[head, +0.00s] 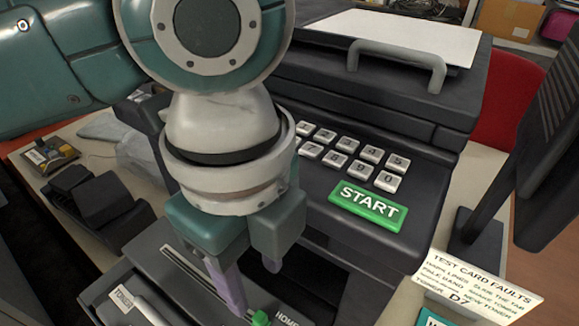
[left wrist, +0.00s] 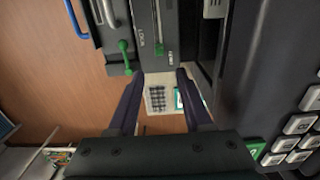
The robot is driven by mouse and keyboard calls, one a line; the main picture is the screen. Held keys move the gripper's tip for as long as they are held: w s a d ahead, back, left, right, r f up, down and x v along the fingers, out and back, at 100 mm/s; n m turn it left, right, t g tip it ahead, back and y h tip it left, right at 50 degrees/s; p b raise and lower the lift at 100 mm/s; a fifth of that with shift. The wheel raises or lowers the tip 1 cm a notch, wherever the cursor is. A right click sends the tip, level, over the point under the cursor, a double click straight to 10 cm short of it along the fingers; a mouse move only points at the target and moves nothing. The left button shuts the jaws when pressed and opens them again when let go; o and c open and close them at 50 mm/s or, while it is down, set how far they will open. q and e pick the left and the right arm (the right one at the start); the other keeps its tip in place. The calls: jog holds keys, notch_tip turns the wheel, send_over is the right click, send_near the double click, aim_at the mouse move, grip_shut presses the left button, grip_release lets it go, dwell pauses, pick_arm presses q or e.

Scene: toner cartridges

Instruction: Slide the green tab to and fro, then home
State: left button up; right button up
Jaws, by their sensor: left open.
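The green tab (head: 260,318) sits at the bottom edge of the head view, beside the slot's HOME label (head: 287,319). In the left wrist view the tab (left wrist: 159,49) stands in its narrow slot, a little beyond my fingertips and in line with the gap between them. My left gripper (head: 252,303) points down over the dark cartridge front; its fingers also show in the left wrist view (left wrist: 160,75), apart with nothing held. Whether a fingertip touches the tab cannot be told. My right gripper is not in view.
The printer's keypad (head: 351,155) and green START key (head: 367,206) lie right of my gripper. A TEST CARD FAULTS card (head: 478,285) stands at lower right. A second green part (left wrist: 124,46) is left of the tab. A black stand (head: 480,235) rises at right.

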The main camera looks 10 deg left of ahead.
aim_at(259, 315)
pick_arm(q)
jog(key=f, duration=0.3)
jog(key=f+b, duration=0.1)
jog(key=f, duration=0.3)
jog(key=f+b, duration=0.1)
jog(key=f, duration=0.2)
jog(key=shift+a+f, duration=0.15)
jog(key=shift+a, duration=0.1)
grip_shut()
dwell(0.4)
dwell(1.0)
